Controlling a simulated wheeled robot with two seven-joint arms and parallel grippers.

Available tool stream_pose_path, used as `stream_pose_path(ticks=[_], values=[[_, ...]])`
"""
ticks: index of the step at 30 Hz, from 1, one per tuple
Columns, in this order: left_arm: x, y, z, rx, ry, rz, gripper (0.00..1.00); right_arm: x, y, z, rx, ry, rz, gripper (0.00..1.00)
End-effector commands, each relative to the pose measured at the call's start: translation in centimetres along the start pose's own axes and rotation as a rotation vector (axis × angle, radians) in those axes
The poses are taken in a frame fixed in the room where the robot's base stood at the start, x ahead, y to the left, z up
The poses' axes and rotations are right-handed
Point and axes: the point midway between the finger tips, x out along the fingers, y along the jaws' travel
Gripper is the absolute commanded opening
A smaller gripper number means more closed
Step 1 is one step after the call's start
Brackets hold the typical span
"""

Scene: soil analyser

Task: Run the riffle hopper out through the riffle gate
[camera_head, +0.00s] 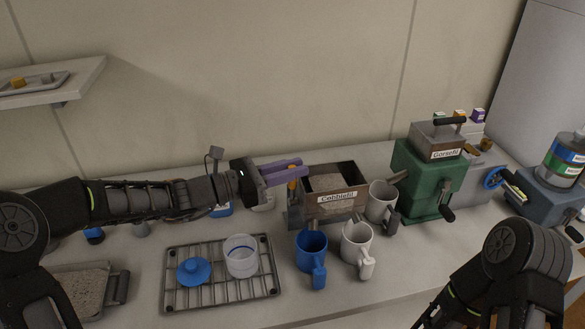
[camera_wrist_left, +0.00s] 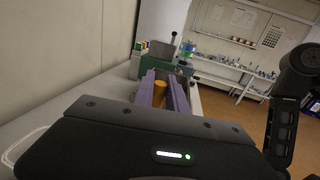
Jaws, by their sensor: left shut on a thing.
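An open-topped box hopper (camera_head: 352,207) with a label on its front stands at the middle of the bench, with grey-brown grainy soil (camera_head: 326,183) inside. I take it as the riffle hopper. My left gripper (camera_head: 301,170), with purple fingers, is at the hopper's left end. It is shut on an orange handle (camera_head: 292,184), which also shows between the fingers in the left wrist view (camera_wrist_left: 158,88). I cannot tell how far the gate is open. Under the hopper's front stand a blue mug (camera_head: 311,250) and a white mug (camera_head: 356,241). My right gripper is out of view.
A wire rack (camera_head: 215,290) at front left bears a clear jar (camera_head: 241,258) and a blue lid (camera_head: 193,271). A soil-filled tray (camera_head: 82,288) lies at far left.

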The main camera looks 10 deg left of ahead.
Motion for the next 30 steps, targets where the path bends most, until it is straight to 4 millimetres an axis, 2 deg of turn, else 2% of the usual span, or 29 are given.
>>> stream_pose_path(ticks=[10,22,25,30], values=[[-0.1,-0.2,-0.3,0.018,-0.003,0.0,0.0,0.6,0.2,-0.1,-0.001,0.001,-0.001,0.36],[-0.6,-2.9,-1.4,0.302,-0.059,0.0,0.0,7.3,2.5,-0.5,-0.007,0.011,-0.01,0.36],[-0.7,-3.4,-1.1,0.349,-0.069,0.0,0.0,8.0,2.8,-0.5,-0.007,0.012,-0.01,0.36],[-0.7,-3.6,-0.7,0.367,-0.073,0.0,0.0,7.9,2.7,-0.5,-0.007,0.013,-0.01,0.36]])
